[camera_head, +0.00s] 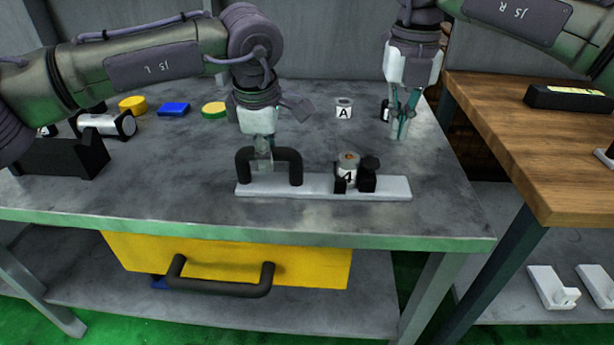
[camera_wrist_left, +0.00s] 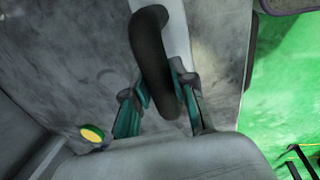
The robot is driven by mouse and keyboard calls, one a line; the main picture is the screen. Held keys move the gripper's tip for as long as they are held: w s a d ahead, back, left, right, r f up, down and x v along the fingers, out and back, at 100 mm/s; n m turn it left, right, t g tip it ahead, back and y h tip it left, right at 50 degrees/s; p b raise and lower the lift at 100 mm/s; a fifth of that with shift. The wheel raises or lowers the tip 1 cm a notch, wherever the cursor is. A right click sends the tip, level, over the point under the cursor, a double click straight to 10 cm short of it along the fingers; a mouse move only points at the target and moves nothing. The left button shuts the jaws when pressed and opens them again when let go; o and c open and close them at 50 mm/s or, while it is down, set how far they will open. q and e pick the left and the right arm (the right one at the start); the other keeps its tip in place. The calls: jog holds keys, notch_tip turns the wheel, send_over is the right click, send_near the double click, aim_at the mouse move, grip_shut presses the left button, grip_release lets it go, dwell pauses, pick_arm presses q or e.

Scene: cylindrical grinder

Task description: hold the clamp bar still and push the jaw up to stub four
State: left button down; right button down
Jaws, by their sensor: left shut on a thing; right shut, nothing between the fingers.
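The clamp bar is a pale flat bar (camera_head: 320,188) lying on the grey table near its front edge, with a black arched handle (camera_head: 296,165) at its left end. My left gripper (camera_head: 263,163) is shut on that handle; the left wrist view shows the dark handle (camera_wrist_left: 150,50) between its fingers. A silvery stub marked 4 (camera_head: 348,172) stands on the bar's right half. The black jaw with a knob (camera_head: 368,175) sits right beside it on the right; whether they touch is unclear. My right gripper (camera_head: 401,128) is shut and empty, above the table behind the bar's right end.
A cylinder marked A (camera_head: 344,109) stands behind the bar, and a dark piece is partly hidden by my right gripper. Yellow, blue and green pieces lie at the back left, near a black block (camera_head: 60,157). A wooden table (camera_head: 530,130) stands at the right.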

pick_arm(q)
jog(key=c, duration=0.9)
grip_release()
jog(key=r, duration=0.4)
jog(key=s+r, duration=0.1)
jog(key=r, duration=0.3)
jog(key=s+r, duration=0.1)
jog(key=r, duration=0.2)
jog(key=shift+s+r, duration=0.15)
jog(key=shift+r, duration=0.25)
